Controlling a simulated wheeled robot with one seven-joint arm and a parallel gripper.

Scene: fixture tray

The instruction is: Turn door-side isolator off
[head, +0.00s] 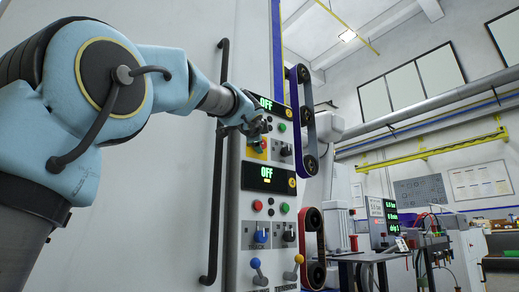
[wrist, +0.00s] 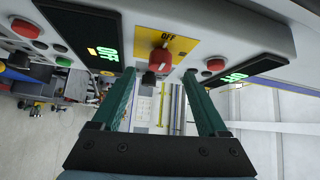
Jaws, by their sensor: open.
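A red rotary isolator knob (wrist: 160,58) sits on a yellow plate (wrist: 188,44) marked OFF in the wrist view. In the head view the yellow plate (head: 256,154) shows on the tall control panel, partly covered by my gripper (head: 252,127). My gripper (wrist: 159,74) is open, with its two teal fingers on either side of the knob in the wrist view. Nothing is held between them. I cannot tell whether a fingertip touches the knob, or the knob's exact angle.
Green OFF displays (head: 266,173) show on the panel. Around them are push buttons (head: 257,205), black selectors and small levers (head: 256,265). A long vertical black handle (head: 217,190) stands left of the panel. Belt-and-pulley units (head: 313,245) flank its right side.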

